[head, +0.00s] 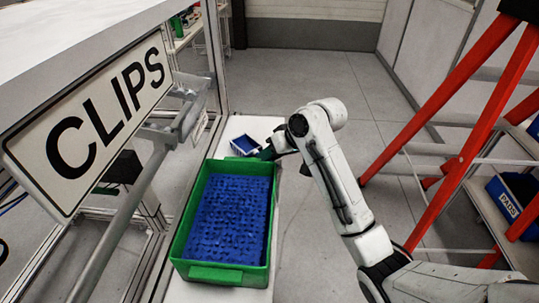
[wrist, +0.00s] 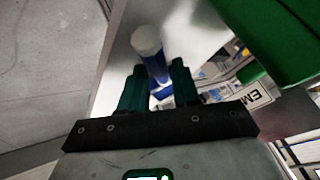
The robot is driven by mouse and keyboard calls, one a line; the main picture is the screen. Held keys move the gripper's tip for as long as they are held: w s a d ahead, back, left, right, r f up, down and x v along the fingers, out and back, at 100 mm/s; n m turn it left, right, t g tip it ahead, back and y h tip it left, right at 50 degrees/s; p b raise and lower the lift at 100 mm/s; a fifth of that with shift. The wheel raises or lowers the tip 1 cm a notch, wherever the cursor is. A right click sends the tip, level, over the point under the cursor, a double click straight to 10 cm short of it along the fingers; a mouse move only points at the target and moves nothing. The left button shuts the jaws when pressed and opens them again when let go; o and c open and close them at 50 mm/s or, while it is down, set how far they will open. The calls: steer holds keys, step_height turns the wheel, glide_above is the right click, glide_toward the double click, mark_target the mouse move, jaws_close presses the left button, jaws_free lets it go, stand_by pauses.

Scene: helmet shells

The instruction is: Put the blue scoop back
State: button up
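The blue scoop (head: 245,144) is at the far end of the green bin in the head view, over the white bench top. In the wrist view, its blue handle (wrist: 155,66) with a white end lies between the two dark green fingers of my gripper (wrist: 159,75). The fingers are close in on both sides and look shut on it. In the head view my gripper (head: 267,153) is just right of the scoop, partly hidden by my arm. I cannot tell whether the scoop touches the bench.
The green bin (head: 222,275), full of blue clips, stands on the white bench (head: 262,127). A CLIPS sign (head: 90,120) and metal rails are at the left. A red ladder (head: 450,110) and a blue PADS bin (head: 508,205) are at the right. Open floor lies behind.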

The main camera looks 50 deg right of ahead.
steer(key=shift+o, duration=1)
steer(key=shift+r, duration=0.2)
steer(key=v, duration=1.2)
steer(key=shift+a+f, duration=0.1)
steer(key=shift+f, duration=0.05)
